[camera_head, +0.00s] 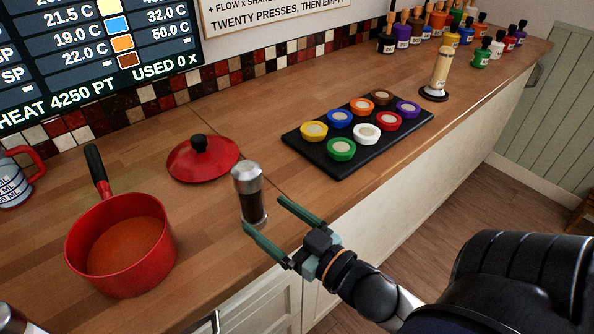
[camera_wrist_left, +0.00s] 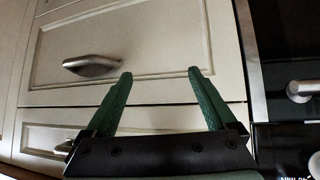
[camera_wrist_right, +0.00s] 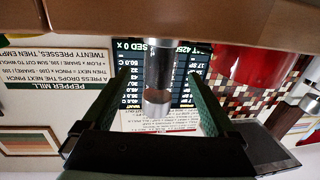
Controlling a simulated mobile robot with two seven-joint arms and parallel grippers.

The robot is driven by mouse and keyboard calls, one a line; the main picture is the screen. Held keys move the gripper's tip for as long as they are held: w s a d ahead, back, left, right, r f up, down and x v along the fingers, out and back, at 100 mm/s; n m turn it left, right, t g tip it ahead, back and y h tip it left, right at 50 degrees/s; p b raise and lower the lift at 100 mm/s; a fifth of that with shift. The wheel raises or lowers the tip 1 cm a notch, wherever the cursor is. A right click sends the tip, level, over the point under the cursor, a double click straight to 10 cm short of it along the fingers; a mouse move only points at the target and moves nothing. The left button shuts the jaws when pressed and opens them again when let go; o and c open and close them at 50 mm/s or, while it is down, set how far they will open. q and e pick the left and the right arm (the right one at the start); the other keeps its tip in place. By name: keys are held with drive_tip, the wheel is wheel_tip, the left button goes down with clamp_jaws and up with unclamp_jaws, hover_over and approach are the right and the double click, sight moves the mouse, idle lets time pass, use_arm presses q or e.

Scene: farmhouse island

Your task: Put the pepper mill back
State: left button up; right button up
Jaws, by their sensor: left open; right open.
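The pepper mill (camera_head: 249,178), a clear cylinder with dark contents and a silver top, stands upright near the front edge of the wooden counter. My right gripper (camera_head: 265,214) is open just in front of it, its green fingers pointing at it. In the right wrist view, which looks upside down, the mill (camera_wrist_right: 159,75) shows between the open fingers (camera_wrist_right: 152,88); I see no finger touching it. My left gripper (camera_wrist_left: 160,74) is open and empty, facing pale drawer fronts. It is out of the head view.
A red pot (camera_head: 121,245) with orange-brown contents stands left of the mill, with a red lid (camera_head: 203,160) behind. A black tray (camera_head: 327,164) of coloured cups lies to the right. Farther right, a pale cylinder (camera_head: 441,68) stands on a dark round base (camera_head: 433,95). Bare counter surrounds the mill.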

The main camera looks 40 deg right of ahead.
use_arm(q)
drive_tip(key=shift+f, duration=0.35)
use_arm(e)
drive_tip(key=shift+s+d, duration=0.2)
drive_tip(key=shift+s, duration=1.3)
drive_tip(key=shift+s+d, duration=0.2)
drive_tip(key=shift+s, duration=1.25)
